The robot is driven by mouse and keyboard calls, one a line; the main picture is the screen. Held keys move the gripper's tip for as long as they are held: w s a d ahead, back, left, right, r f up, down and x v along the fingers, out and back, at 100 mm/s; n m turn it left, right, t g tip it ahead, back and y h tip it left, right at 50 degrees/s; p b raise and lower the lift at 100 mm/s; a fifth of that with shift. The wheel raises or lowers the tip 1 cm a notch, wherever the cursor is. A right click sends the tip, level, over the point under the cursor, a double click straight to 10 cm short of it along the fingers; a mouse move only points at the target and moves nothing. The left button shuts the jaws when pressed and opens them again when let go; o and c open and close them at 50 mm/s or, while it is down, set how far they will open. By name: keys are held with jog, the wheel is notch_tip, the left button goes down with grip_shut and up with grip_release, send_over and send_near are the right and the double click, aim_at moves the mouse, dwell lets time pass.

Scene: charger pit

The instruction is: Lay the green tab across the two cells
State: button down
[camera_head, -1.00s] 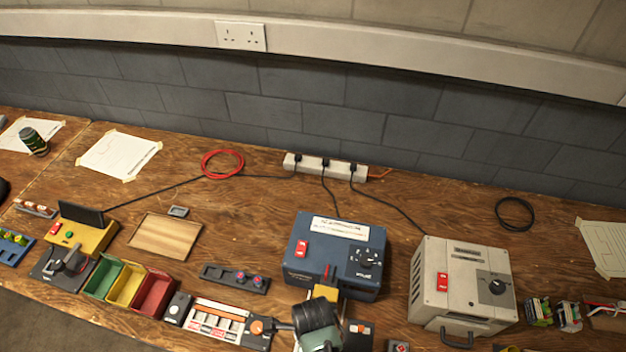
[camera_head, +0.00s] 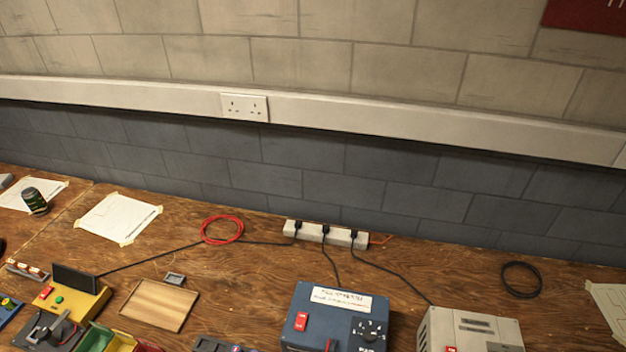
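I cannot make out the green tab in this view. I also cannot pick out the two cells for certain. A dark holder (camera_head: 207,344) is cut off by the bottom edge, left of the blue box, with only a little blue and red showing at its right end. My gripper is out of the picture, below the bottom edge, so its state is hidden.
A blue box (camera_head: 300,330) and a pale box (camera_head: 436,325) stand at the front. A power strip (camera_head: 310,234), red cable coil (camera_head: 222,230) and black coil (camera_head: 521,279) lie along the wall. A wooden board (camera_head: 160,304) and yellow device (camera_head: 85,303) are left.

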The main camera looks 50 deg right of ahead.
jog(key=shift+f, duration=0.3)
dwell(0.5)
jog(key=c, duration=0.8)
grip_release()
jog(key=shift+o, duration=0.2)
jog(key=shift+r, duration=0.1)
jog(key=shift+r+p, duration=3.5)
jog(key=shift+p, duration=0.05)
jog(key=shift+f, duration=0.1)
